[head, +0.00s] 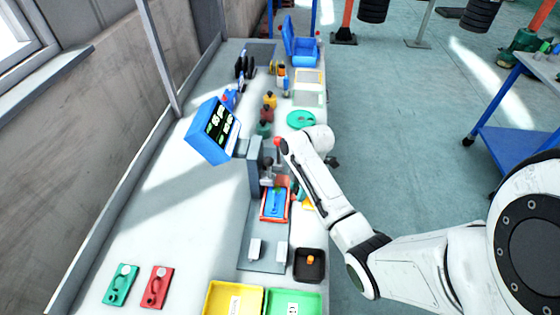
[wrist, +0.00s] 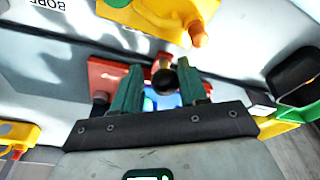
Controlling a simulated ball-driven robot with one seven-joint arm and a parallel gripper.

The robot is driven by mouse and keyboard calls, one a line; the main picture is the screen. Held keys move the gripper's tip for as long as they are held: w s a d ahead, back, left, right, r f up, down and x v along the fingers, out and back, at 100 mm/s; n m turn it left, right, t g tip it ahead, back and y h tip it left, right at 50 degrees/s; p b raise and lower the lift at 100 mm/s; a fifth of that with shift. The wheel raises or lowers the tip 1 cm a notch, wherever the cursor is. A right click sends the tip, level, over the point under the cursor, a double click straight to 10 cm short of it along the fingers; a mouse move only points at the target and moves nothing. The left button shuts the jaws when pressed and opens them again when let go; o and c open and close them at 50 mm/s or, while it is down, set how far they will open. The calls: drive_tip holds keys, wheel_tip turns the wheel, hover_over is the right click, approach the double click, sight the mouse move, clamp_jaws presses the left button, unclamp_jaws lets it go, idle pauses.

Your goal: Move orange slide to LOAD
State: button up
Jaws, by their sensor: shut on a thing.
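The orange slide (head: 263,215) is a red-orange frame around a blue plate, below a grey upright fixture on the bench in the head view. In the wrist view, red-orange parts of it (wrist: 102,75) show behind my gripper (wrist: 160,84). The two dark green fingers stand either side of a dark round knob (wrist: 167,80), with blue just below it. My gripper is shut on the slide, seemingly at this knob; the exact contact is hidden. In the head view my arm reaches in from the right, and the fingers are hard to make out. No LOAD label is readable.
A blue-cased screen (head: 208,135) stands left of the fixture. Yellow (head: 232,299) and green (head: 293,303) bins stand at the front. The bench's left side is mostly clear.

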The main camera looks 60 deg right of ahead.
drive_tip(key=s+a, duration=0.1)
drive_tip(key=a, duration=0.1)
drive_tip(key=s+a, duration=0.1)
drive_tip(key=a, duration=0.1)
drive_tip(key=s+a, duration=0.1)
drive_tip(key=a, duration=0.1)
drive_tip(key=shift+s+a+f, duration=0.1)
drive_tip(key=shift+a+f, duration=0.2)
drive_tip(key=shift+f, duration=0.1)
drive_tip(key=o, duration=0.6)
drive_tip(key=shift+c, duration=0.2)
wheel_tip(320, 180, up, 10)
drive_tip(key=shift+w+d+f, duration=0.15)
drive_tip(key=shift+w+f, duration=0.1)
drive_tip(key=shift+w+r, duration=0.1)
drive_tip(key=shift+w, duration=0.05)
